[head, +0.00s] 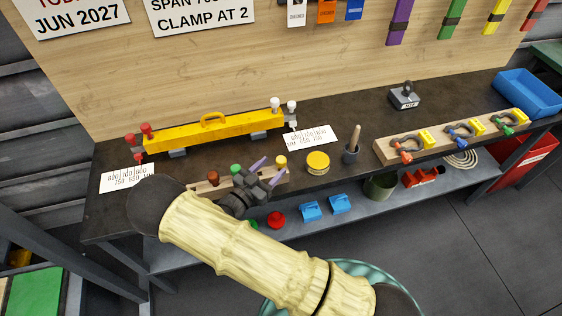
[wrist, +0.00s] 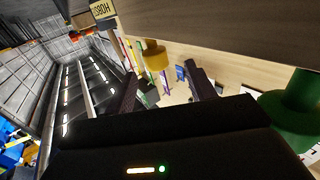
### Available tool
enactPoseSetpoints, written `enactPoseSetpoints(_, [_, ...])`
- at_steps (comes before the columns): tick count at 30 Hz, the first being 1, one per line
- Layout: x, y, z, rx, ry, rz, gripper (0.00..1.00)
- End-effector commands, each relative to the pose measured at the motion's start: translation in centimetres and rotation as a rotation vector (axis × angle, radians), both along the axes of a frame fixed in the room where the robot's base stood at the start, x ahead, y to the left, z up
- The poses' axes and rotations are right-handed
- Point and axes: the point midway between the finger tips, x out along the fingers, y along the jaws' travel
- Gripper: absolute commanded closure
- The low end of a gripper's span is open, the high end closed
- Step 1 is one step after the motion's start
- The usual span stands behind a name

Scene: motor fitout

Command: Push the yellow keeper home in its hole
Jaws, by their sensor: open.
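The yellow keeper (head: 281,162) stands at the right end of a wooden rack (head: 203,188) near the bench's front edge. In the wrist view, where the scene looks upside down, the yellow keeper (wrist: 156,58) juts from the rack (wrist: 225,30) with a short stretch of stem showing. Its hole is not clearly visible. My gripper (head: 275,165) is open and empty at the rack, its fingers pointing toward the yellow keeper. In the wrist view, the keeper appears between the fingertips of my gripper (wrist: 160,70); I cannot tell whether they touch.
A green keeper (head: 236,169) and a brown-red one (head: 213,178) stand along the rack; the green one looms close in the wrist view (wrist: 295,108). A yellow beam (head: 213,130) lies behind. A yellow tin (head: 317,163) and a grey pot (head: 352,153) stand to the right.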

Motion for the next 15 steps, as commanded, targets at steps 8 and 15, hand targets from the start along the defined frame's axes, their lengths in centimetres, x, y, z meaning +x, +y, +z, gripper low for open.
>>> enactPoseSetpoints(8, [1.1,-1.2,0.6,-0.004,0.000,-0.001,0.45])
enactPoseSetpoints(15, [3.5,-3.3,0.6,-0.002,0.000,-0.001,0.45])
